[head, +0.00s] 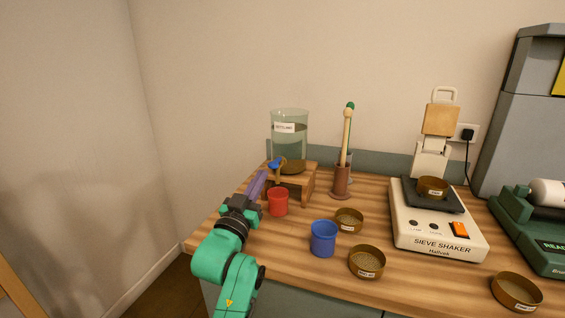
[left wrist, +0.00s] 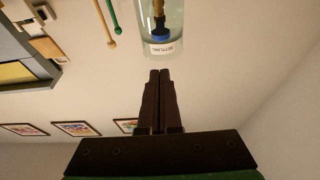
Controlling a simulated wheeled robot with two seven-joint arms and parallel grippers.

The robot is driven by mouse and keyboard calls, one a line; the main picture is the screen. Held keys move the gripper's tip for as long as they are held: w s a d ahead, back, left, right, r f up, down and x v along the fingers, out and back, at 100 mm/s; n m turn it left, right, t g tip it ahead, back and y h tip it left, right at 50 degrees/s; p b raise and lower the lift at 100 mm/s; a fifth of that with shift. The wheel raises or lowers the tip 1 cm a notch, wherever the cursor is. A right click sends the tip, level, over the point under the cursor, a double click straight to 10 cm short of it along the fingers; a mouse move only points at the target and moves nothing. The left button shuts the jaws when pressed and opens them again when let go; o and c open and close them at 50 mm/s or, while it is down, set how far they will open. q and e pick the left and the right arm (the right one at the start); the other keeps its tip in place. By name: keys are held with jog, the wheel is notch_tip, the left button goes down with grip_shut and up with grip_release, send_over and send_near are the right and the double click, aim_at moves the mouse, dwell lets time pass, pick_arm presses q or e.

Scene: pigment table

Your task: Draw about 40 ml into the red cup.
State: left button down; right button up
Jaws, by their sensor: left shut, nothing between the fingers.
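A glass jar (head: 290,140) with a white label stands on a wooden stand (head: 308,188) at the back left of the table. Its tap has a blue handle (head: 276,163) on the jar's left front side. The red cup (head: 278,204) stands upright below the tap; its inside is too small to read. My left gripper (head: 261,177) is shut and empty, just left of the tap handle and the cup. In the left wrist view the shut fingers (left wrist: 160,72) point toward the jar (left wrist: 172,15) and the blue handle (left wrist: 160,37), with a visible gap.
A blue cup (head: 323,239) and sieves (head: 366,262) stand right of the red cup. A brown holder (head: 341,182) with upright sticks is right of the stand. A sieve shaker (head: 437,232) and a green machine (head: 535,235) fill the right side.

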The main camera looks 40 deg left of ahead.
pick_arm(q)
notch_tip(320, 180, up, 5)
jog(key=p, duration=0.3)
send_over(276, 162)
jog(key=s, duration=0.3)
jog(key=f, duration=0.4)
jog(key=shift+d+f, duration=0.25)
jog(key=shift+d, duration=0.1)
pick_arm(e)
jog(key=r, duration=0.1)
jog(key=s+r, duration=0.2)
jog(key=shift+d+r, duration=0.2)
pick_arm(q)
notch_tip(276, 162, down, 3)
jog(key=shift+r, duration=0.1)
pick_arm(e)
jog(key=shift+f, duration=0.4)
pick_arm(q)
jog(key=shift+r, duration=0.1)
pick_arm(e)
jog(key=shift+d, duration=0.1)
